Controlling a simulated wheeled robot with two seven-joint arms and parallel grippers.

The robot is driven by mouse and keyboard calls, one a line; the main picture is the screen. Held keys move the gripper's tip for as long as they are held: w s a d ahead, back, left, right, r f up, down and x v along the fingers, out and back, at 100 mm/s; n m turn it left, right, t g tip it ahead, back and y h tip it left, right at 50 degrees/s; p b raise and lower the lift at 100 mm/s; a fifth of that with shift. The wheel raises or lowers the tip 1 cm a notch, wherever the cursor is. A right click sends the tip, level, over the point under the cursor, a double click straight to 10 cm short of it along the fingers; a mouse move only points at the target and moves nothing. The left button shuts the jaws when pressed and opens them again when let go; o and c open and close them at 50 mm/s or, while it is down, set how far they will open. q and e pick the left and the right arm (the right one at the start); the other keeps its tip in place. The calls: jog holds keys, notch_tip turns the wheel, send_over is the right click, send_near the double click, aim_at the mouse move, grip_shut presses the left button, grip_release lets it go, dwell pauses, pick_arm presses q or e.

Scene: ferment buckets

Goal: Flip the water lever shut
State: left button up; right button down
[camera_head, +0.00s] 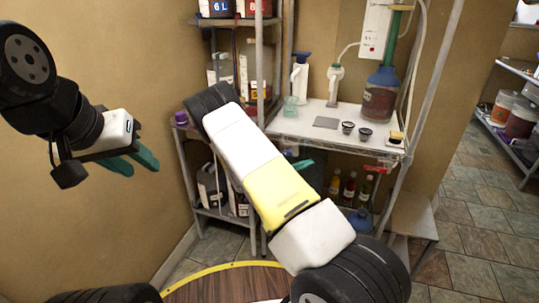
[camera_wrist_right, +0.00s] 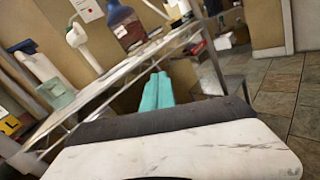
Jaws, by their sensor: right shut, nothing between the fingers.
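I cannot clearly make out the water lever. A white upright fixture (camera_head: 334,84) with a thin hose stands on the white shelf top (camera_head: 312,121); it also shows in the right wrist view (camera_wrist_right: 77,37). My right gripper (camera_head: 304,164) is mostly hidden behind my own right arm, in front of the shelf and below its top. In the right wrist view its teal fingers (camera_wrist_right: 157,91) are together and empty, near the shelf's front edge.
A large blue-topped bottle (camera_head: 380,95), a white pump bottle (camera_head: 300,78), a green glass beaker (camera_head: 291,107) and two small dark cups (camera_head: 356,131) stand on the shelf top. Several bottles (camera_head: 350,188) stand below. Tiled floor (camera_head: 470,240) is open at right.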

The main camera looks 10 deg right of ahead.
aim_at(283, 152)
jog(key=w+a+f+n+t+y, duration=0.3)
jog(key=a+f+n+t+y, duration=0.15)
jog(key=f+n+t, duration=0.2)
jog(key=w+a+f+n+t+y, duration=0.3)
jog(key=a+f+n+t, duration=0.3)
jog(key=f+n, duration=0.2)
jog(key=w+d+r, duration=0.4)
jog(key=w+r, duration=0.2)
jog(key=w, duration=0.2)
jog(key=shift+w, duration=0.35)
jog(key=shift+r, duration=0.1)
